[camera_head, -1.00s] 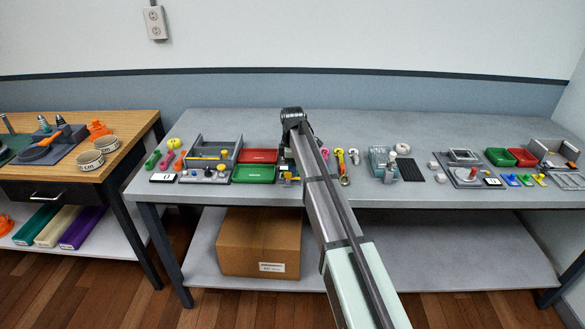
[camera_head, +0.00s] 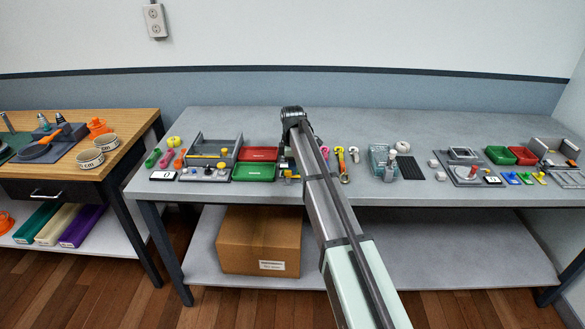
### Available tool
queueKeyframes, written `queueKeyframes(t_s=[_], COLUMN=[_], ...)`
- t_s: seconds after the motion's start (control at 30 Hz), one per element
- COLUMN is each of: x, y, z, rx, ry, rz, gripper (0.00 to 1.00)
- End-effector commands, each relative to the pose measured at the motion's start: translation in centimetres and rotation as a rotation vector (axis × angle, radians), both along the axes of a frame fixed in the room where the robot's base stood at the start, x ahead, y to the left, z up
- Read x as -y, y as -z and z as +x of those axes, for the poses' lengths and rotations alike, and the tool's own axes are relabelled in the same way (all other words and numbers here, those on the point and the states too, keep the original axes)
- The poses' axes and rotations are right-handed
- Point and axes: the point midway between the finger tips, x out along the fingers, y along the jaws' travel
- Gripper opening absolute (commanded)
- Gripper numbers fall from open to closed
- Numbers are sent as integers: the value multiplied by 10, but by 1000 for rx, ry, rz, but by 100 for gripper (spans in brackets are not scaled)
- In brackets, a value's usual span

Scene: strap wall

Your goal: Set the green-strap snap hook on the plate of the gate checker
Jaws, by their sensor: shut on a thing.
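My gripper (camera_head: 288,160) points down below the dark wrist at the arm's tip, over the middle of the grey bench. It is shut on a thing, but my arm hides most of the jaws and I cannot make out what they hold. A small green piece (camera_head: 152,158) lies at the left end of the bench, beside pink and orange ones; I cannot tell whether it is a snap hook. The gate checker cannot be picked out for certain; small devices with white displays stand at the left (camera_head: 163,175) and right (camera_head: 492,180).
A grey open box (camera_head: 214,148) and red (camera_head: 258,154) and green (camera_head: 253,172) trays stand left of my gripper. Small coloured pieces (camera_head: 341,155) and a clear grey-blue container (camera_head: 381,160) stand to its right. The bench's back strip is clear.

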Motion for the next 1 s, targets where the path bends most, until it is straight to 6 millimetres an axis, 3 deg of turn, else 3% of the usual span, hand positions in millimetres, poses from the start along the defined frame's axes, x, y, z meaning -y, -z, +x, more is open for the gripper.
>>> queueKeyframes(t_s=[0.2,0.23,0.5,0.7,0.87,1.0], x=[0,0,0,0,0,0], y=[0,0,0,0,0,1], z=[0,0,0,0,-1,-2], rx=[0,0,0,-1,-2,-4], ry=[0,0,0,0,0,-1], rz=[0,0,0,0,0,0], gripper=[0,18,44,44,59,60])
